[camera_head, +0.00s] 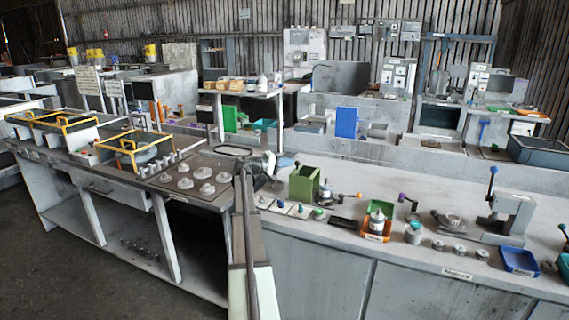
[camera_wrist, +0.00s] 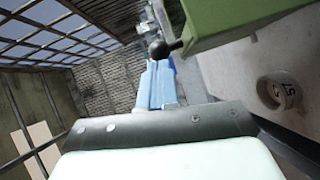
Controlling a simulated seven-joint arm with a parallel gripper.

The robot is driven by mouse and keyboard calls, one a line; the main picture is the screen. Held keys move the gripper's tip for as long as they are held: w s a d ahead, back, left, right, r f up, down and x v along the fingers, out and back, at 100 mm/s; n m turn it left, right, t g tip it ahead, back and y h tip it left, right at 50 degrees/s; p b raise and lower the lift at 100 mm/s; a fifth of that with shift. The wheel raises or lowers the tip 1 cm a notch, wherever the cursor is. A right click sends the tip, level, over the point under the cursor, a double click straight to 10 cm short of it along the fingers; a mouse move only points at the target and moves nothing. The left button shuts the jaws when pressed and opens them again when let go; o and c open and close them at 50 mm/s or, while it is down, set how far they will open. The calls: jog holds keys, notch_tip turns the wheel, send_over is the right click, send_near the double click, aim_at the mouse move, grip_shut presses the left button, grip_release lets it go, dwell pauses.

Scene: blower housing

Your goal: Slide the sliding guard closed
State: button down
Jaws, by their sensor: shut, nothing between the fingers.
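A green box-like body (camera_head: 304,184), which looks like the sliding guard, stands on the bench just right of my gripper (camera_head: 287,162). In the wrist view its green side (camera_wrist: 240,22) fills the upper right, and a black ball knob (camera_wrist: 158,49) on a short dark stem sticks out from it. My gripper's pale blue fingers (camera_wrist: 157,84) are shut and empty, with their tips at the knob. I cannot tell whether they touch it. The rail the guard runs on is hidden.
Further right are an orange tray (camera_head: 377,236), a grey press with a blue-knobbed lever (camera_head: 510,212) and a blue tray (camera_head: 519,261). Several grey round parts (camera_head: 185,183) stand left of my arm.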

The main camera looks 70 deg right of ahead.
aim_at(298, 174)
jog(key=s, duration=1)
jog(key=w, duration=0.3)
jog(key=w+r, duration=0.1)
jog(key=shift+w+a, duration=0.3)
jog(key=shift+a, duration=0.1)
jog(key=v, duration=1)
jog(key=shift+a, duration=0.1)
